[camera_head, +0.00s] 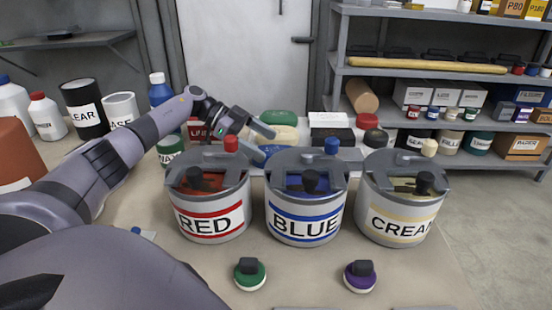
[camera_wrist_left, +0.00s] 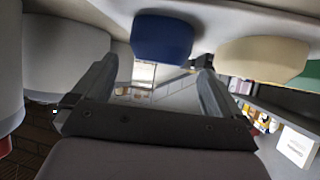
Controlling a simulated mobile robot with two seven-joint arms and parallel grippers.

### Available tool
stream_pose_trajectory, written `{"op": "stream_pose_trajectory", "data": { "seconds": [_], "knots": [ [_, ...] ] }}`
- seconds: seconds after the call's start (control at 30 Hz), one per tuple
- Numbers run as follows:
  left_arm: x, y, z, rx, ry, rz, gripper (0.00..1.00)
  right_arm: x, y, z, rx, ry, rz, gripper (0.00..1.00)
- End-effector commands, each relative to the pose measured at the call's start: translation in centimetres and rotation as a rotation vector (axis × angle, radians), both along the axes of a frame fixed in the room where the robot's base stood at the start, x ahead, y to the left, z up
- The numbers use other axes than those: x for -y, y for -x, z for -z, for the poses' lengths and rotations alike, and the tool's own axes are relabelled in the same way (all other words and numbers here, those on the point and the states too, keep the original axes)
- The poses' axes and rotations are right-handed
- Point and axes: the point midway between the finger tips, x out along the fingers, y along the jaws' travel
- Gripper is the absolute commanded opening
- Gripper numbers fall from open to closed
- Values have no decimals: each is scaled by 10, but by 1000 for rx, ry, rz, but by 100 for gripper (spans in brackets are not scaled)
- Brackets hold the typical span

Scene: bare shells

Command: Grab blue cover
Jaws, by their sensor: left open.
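The blue can (camera_head: 304,226), labelled BLUE, stands between the red can (camera_head: 211,225) and the cream can (camera_head: 398,224). Its grey cover (camera_head: 283,162) is on, with an upright blue knob (camera_head: 332,145) at the back and an opening showing blue inside. My left gripper (camera_head: 268,144) is open and empty, up behind the red and blue cans, left of the blue knob and apart from it. My right gripper is not in view.
Red (camera_head: 231,144) and cream (camera_head: 429,147) knobs stand on the neighbouring covers. A green-based stamp-like tool (camera_head: 249,273) and a purple one (camera_head: 360,276) sit in front. Boxes, sponges and bottles crowd the area behind the cans. Shelving (camera_head: 440,72) stands at the back right.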

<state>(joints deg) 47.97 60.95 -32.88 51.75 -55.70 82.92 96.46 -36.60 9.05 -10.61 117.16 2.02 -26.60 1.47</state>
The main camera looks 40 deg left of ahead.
Motion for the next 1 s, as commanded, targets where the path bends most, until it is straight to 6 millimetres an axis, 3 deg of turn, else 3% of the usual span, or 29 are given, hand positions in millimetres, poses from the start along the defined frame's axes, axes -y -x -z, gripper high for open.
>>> {"op": "stream_pose_trajectory", "data": {
  "seconds": [0.17, 0.4, 0.43, 0.6, 0.93, 1.0],
  "knots": [
    [20, -13, 14, -1, 2, 1, 100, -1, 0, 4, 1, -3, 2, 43],
    [22, -14, 14, -1, 0, 0, 100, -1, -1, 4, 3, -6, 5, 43],
    [22, -14, 14, -1, 0, 0, 94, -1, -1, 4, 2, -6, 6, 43],
    [22, -14, 14, 0, 0, 0, 43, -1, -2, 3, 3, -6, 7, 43],
    [22, -14, 12, 0, 0, -1, 42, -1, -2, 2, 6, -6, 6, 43],
    [22, -14, 8, 1, -1, 0, 30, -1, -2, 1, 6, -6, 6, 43]
  ]
}}
